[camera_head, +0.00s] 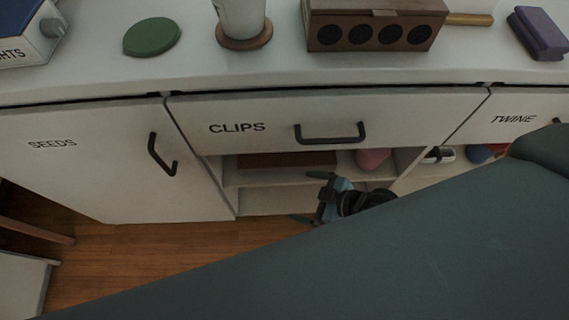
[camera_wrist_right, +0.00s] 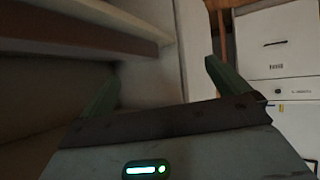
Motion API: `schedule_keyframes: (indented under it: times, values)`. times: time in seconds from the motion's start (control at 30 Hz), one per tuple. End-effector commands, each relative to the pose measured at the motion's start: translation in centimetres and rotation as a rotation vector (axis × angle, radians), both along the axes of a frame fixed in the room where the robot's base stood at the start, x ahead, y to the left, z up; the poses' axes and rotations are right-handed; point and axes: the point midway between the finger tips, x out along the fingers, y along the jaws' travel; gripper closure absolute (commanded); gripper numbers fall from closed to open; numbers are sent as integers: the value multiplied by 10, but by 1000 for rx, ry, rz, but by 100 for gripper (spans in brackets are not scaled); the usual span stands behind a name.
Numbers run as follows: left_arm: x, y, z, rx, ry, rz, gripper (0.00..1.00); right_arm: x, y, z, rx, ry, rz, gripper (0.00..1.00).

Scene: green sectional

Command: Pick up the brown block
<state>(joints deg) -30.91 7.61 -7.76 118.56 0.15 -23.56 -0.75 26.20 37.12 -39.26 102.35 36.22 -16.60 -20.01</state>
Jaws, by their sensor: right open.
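A long, flat brown block (camera_head: 287,160) lies on the upper shelf of the open compartment under the CLIPS drawer. The drawer front partly hides it. In the right wrist view, a long brown piece that looks like this block (camera_wrist_right: 85,32) is at upper left, beyond the left-hand finger. My right gripper (camera_head: 308,197) is in front of the compartment, below and a little right of the block. Its fingers are apart with nothing between them, as the right wrist view also shows (camera_wrist_right: 162,72). My left gripper is out of view.
A large dark green padded surface (camera_head: 380,265) covers the lower right and hides most of my right arm. A pink item (camera_head: 373,159) shares the shelf. The counter (camera_head: 190,72) above holds a brown box with round holes (camera_head: 375,30).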

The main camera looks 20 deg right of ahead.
Motion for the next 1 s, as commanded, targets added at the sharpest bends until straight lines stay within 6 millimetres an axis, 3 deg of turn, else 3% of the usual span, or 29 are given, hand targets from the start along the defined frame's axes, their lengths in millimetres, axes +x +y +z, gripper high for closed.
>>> schedule_keyframes:
  times: [0.03, 0.1, 0.33, 0.63, 1.0]
  values:
    - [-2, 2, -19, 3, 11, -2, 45, 17, -9, -16, -27, -21, 25, 0]
    - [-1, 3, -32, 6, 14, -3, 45, 38, -20, -24, -55, -44, 52, 0]
    - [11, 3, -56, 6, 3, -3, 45, 85, -50, -35, -125, -97, 94, 0]
    - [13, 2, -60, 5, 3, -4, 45, 98, -59, -33, -144, -112, 101, 0]
    - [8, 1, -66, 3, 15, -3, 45, 113, -43, -48, -143, -111, 100, 0]
